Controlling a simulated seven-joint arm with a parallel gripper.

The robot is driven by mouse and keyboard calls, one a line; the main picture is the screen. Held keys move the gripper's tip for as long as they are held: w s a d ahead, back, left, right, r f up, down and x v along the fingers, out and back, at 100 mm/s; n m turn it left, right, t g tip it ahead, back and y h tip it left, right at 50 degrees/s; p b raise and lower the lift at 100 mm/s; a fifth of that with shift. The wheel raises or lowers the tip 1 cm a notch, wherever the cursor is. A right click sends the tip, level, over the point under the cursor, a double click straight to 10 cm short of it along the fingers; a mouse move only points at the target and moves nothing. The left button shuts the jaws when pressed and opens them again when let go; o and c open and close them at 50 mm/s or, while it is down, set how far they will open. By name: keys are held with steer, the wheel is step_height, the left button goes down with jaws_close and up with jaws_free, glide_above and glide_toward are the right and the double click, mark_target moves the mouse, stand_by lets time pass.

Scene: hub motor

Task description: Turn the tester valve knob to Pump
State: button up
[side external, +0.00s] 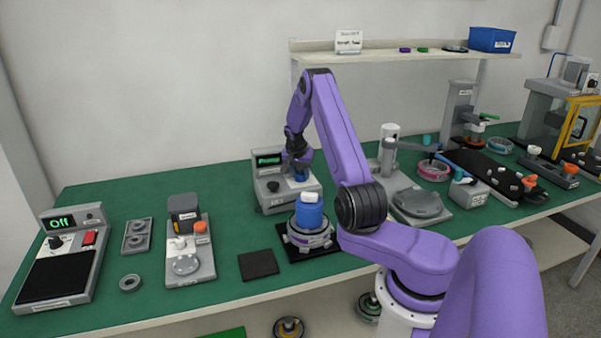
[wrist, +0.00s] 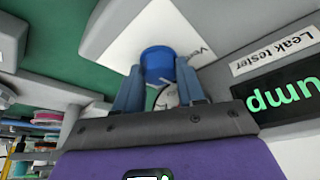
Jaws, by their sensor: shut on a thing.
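The leak tester (side external: 270,203) is a grey box on the green bench, with a small dark display (side external: 269,160). In the wrist view its label reads "Leak tester", and the display (wrist: 285,101) shows upside-down green letters, with "ump" visible and the rest cut off. A blue round valve knob (wrist: 158,55) sits on the tester's light panel beside a partly hidden label starting "Ve". My gripper (side external: 299,174) points down over the tester. In the wrist view my gripper (wrist: 158,78) has its two fingers closed on either side of the knob. Its pointer direction is hidden.
A blue cylinder with a white cap (side external: 309,212) stands on a grey hub on a black mat (side external: 320,251) in front of the tester. A grey fixture (side external: 418,202) stands to the right.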

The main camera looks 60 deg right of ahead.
stand_by(0.3)
steer(key=o, duration=1.1)
steer(key=shift+c, duration=0.2)
steer(key=shift+r, duration=0.1)
steer(key=w+v, duration=0.1)
steer(key=v, duration=1)
steer(key=shift+s+a+r, duration=0.25)
steer(key=shift+s+r, duration=0.1)
steer(key=shift+s, duration=0.1)
